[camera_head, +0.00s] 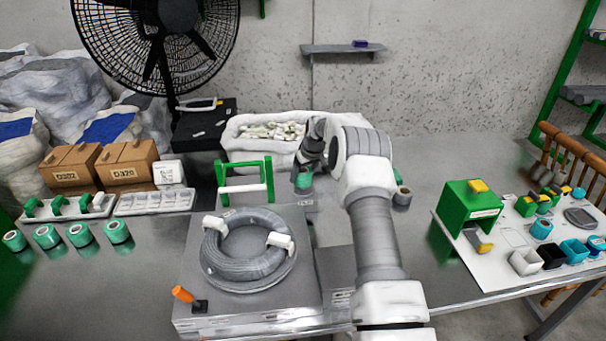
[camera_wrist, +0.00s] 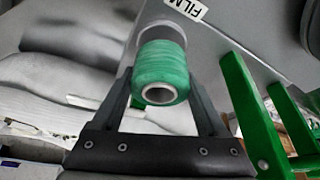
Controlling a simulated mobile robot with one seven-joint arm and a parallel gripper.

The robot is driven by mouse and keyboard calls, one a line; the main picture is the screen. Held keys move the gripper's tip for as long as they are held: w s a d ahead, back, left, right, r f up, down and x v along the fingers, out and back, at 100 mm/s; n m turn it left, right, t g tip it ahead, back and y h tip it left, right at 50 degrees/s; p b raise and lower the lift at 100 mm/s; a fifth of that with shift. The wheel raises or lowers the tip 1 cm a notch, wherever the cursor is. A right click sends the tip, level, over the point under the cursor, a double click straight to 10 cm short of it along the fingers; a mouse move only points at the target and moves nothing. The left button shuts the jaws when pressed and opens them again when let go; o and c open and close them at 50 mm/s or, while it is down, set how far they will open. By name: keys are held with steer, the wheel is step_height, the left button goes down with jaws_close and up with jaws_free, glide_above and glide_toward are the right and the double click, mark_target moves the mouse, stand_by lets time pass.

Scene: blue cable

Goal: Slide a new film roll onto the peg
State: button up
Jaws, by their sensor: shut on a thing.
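My gripper (camera_head: 309,165) is shut on a green film roll (camera_head: 303,182) above the grey table, just right of the green frame. In the wrist view the film roll (camera_wrist: 161,66) sits between the two fingers of my gripper (camera_wrist: 161,80), its hollow white core facing the camera. A grey round piece shows behind the roll's far end, close to a FILM label (camera_wrist: 187,9). I cannot tell whether the roll is around a peg or touching one. A white bar (camera_head: 243,188) spans the green frame (camera_head: 267,172).
Several green rolls (camera_head: 47,236) stand at the left. A white bin (camera_head: 240,150) stands behind my gripper. A green box (camera_head: 470,206) and small containers occupy the right board.

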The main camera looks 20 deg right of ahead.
steer(key=shift+f+b, duration=0.75)
steer(key=shift+f, duration=0.2)
stand_by(0.4)
steer(key=o, duration=1.5)
steer(key=shift+c, duration=0.2)
steer(key=shift+r, duration=0.1)
steer(key=shift+r+p, duration=1.45)
steer(key=shift+r, duration=1.95)
